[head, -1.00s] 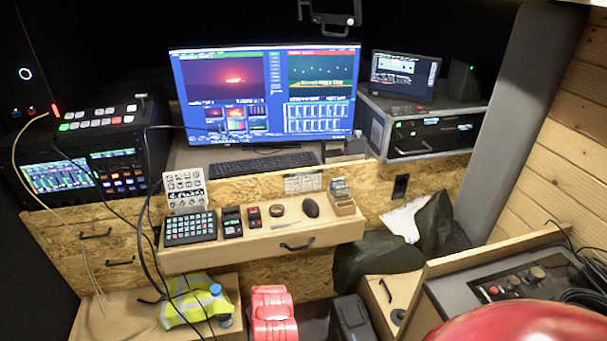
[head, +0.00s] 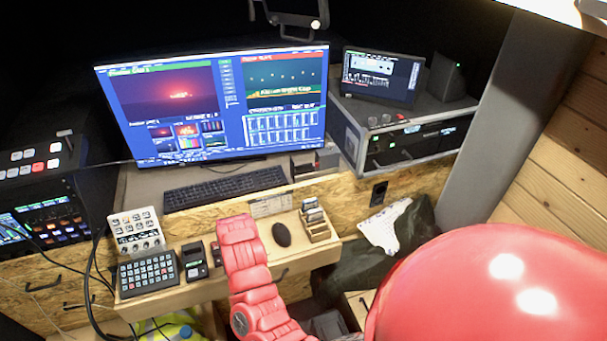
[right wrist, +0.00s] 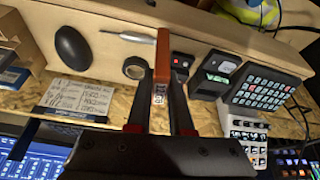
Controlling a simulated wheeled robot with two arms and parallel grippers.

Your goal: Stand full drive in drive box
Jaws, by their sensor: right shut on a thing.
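My right gripper (right wrist: 158,108) is shut on an orange drive (right wrist: 161,58) with a white label, its print too small to read. In the right wrist view the drive stands up between the fingers, over the drawer front. The wooden drive box (head: 318,233) sits at the right end of the drawer, with several thin drives in its slots. The box also shows at the left edge of the right wrist view (right wrist: 22,45), apart from the held drive. In the head view my red arm hides the right gripper. My left gripper is not in view.
A mouse (head: 282,234) lies left of the box. A tape roll (right wrist: 135,67) and a grey pen (right wrist: 128,36) lie near the gripper. A small device with a red button (right wrist: 182,63), a black card reader (head: 194,260) and a keypad (head: 149,273) stand further along the drawer.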

